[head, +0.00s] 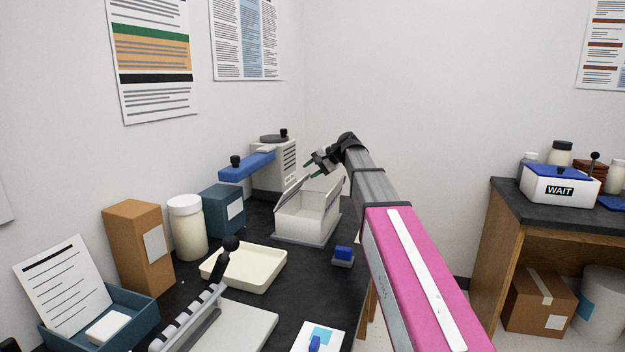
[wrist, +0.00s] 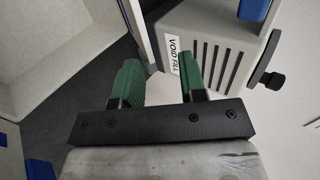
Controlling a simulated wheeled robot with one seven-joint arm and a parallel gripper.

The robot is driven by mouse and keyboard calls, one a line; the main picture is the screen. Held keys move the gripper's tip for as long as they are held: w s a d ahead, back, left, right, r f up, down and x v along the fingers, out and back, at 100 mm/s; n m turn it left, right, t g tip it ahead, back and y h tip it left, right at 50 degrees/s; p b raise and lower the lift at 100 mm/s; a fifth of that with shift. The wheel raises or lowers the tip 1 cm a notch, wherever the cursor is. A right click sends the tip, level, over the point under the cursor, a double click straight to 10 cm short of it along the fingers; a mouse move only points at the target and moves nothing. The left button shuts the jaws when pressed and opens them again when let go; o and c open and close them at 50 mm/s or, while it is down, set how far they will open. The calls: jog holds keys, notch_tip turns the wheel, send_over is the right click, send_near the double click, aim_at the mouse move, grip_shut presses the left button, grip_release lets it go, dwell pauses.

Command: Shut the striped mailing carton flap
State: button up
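The mailing carton (head: 309,218) is a pale, open-topped box near the back of the dark table in the head view; I cannot make out stripes on it. Its flap (head: 291,192) stands up and tilted along the left side. In the wrist view the carton's pale interior (wrist: 62,38) fills the upper left. My gripper (head: 316,166) is above the carton, close to the flap's upper end; whether they touch is unclear. In the wrist view its green fingers (wrist: 158,66) are apart with nothing held between them.
A void fill dispenser (head: 270,172) with a blue arm (head: 246,167) stands behind the carton; it is close beyond my fingers in the wrist view (wrist: 212,52). A cream tray (head: 262,272), a blue box (head: 222,208) and a small blue-topped block (head: 343,257) are nearby.

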jog(key=s+a+r, duration=0.6)
jog(key=s+a, duration=0.2)
jog(key=shift+r, duration=0.25)
jog(key=shift+a, duration=0.1)
